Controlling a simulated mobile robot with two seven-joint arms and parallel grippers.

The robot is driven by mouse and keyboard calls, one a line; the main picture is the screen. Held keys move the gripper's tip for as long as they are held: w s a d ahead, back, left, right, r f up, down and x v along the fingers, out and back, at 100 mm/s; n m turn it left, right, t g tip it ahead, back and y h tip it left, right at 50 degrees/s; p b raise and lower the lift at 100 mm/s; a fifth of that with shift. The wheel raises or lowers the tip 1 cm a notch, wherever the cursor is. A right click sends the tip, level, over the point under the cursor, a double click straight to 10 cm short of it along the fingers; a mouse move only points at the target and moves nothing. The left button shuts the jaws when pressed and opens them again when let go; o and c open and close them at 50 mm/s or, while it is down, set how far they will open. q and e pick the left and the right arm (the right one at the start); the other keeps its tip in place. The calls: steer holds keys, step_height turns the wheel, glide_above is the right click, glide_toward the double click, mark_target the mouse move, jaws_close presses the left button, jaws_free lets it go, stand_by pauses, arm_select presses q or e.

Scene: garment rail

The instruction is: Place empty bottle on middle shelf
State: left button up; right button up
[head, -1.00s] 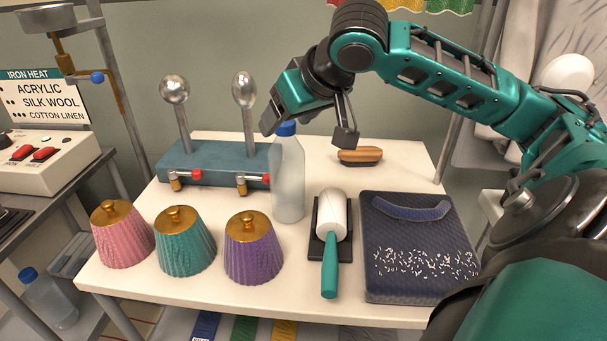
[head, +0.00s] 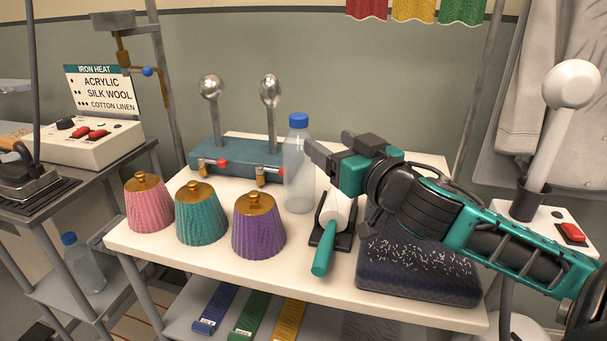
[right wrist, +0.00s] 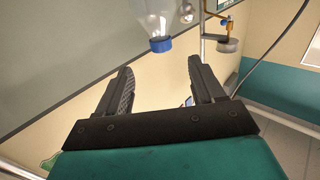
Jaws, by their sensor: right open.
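A clear bottle (head: 299,178) with a blue cap stands upright on the white table, right of the knob stand. Its cap and upper part also show upside down in the right wrist view (right wrist: 160,44), just beyond the fingertips. My right gripper (head: 330,149) is open and empty, right of the bottle's upper part; its fingers (right wrist: 160,68) point toward it. Any contact is hard to tell. A second blue-capped bottle (head: 85,265) stands on the left cart's lower shelf. A grey shelf (head: 180,322) shows under the white table. My left gripper is not in view.
Pink (head: 149,204), teal (head: 202,215) and purple (head: 259,226) ribbed pots line the table's front left. A lint roller (head: 323,248) and dark pad (head: 420,272) lie under my right arm. Coloured strips (head: 249,318) lie on the grey shelf. An iron (head: 28,180) is far left.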

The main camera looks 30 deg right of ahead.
mark_target(304, 125)
steer(key=shift+w+d+r+p, duration=0.1)
steer(key=shift+w+d+p, duration=0.1)
steer(key=shift+w, duration=1.8)
steer(key=shift+w+d+f+p, duration=0.1)
steer(key=shift+w+p, duration=0.15)
steer(key=shift+w, duration=1.75)
steer(key=shift+w+d+r+p, duration=0.1)
steer(key=shift+w+p, duration=0.1)
steer(key=shift+w, duration=1.8)
steer(key=shift+c, duration=0.3)
jaws_close()
